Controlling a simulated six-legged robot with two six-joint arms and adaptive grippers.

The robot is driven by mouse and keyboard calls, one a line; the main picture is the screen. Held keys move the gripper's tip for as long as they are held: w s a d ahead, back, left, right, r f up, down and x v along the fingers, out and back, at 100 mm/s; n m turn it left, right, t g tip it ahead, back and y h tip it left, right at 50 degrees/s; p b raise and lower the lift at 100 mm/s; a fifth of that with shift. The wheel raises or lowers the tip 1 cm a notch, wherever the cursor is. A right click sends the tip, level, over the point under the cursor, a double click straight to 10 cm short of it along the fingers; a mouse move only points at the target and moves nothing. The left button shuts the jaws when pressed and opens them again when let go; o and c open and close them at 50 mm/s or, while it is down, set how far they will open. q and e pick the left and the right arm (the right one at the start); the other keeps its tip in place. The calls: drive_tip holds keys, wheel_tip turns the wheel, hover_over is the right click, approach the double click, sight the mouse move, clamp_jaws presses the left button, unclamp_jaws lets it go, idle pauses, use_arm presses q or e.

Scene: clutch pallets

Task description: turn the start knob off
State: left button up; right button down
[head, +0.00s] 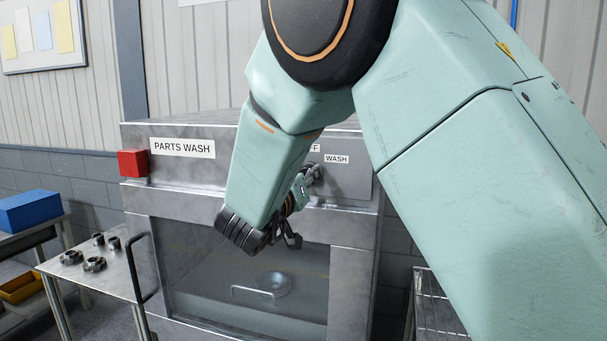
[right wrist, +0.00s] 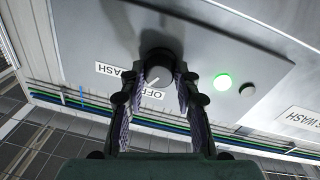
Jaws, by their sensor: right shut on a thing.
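The start knob (right wrist: 158,66) is a dark round knob with a grey face and a white pointer line, on the metal control panel of the parts washer. My right gripper (right wrist: 161,78) is shut on it, one finger on each side. The pointer line slants toward the gap between the WASH label (right wrist: 117,70) and the OFF label (right wrist: 158,92); I cannot tell its exact setting. In the head view my right gripper (head: 304,186) is at the panel, and my arm hides part of the panel and the OFF label. My left gripper is not in view.
A lit green lamp (right wrist: 222,82) and a dark button (right wrist: 249,90) sit beside the knob. The washer's window door (head: 190,260) is below the panel. A red box (head: 133,163) is on the washer's left corner. A side table (head: 110,283) holds several metal parts.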

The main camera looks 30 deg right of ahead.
drive_tip(key=n, duration=0.6)
drive_tip(key=shift+t, duration=0.3)
drive_tip(key=shift+r, duration=0.1)
idle(0.3)
drive_tip(key=c, duration=1.2)
unclamp_jaws()
drive_tip(key=shift+o, duration=1.1)
drive_tip(key=shift+w+d+f, duration=0.15)
drive_tip(key=shift+d+f, duration=0.05)
drive_tip(key=shift+d, duration=0.05)
drive_tip(key=shift+a, duration=0.1)
drive_tip(key=shift+r, duration=0.3)
wheel_tip(320, 180, up, 10)
drive_tip(key=shift+f, duration=0.25)
